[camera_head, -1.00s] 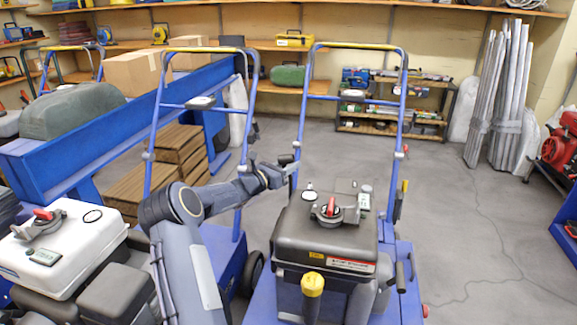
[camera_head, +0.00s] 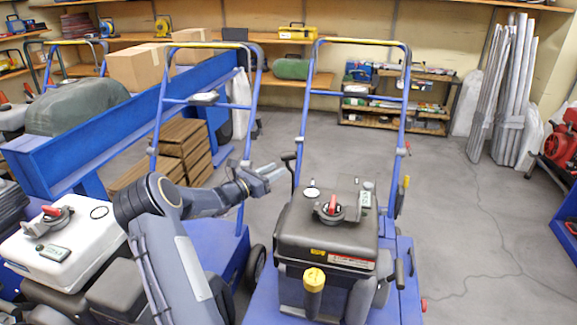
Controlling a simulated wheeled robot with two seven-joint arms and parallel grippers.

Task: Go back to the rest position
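My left gripper (camera_head: 270,171) is at the end of my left arm, which comes in from the lower left. It is in the air between the two blue handle frames, left of the black-tanked aerator (camera_head: 327,235). Its fingers look empty, but the gap between them is too small to judge. The black tank has a red-topped cap, and a yellow-capped filler neck (camera_head: 314,279) stands in front of it. The white-tanked aerator (camera_head: 66,238) is at the lower left, partly behind my arm. My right gripper is not in view.
Blue handle bars (camera_head: 302,120) rise close to my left gripper. A blue beam (camera_head: 140,118), wooden stacks (camera_head: 183,150) and cardboard boxes (camera_head: 138,67) stand behind on the left. A tool shelf (camera_head: 395,120) is at the back. Grey floor (camera_head: 470,220) is clear on the right.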

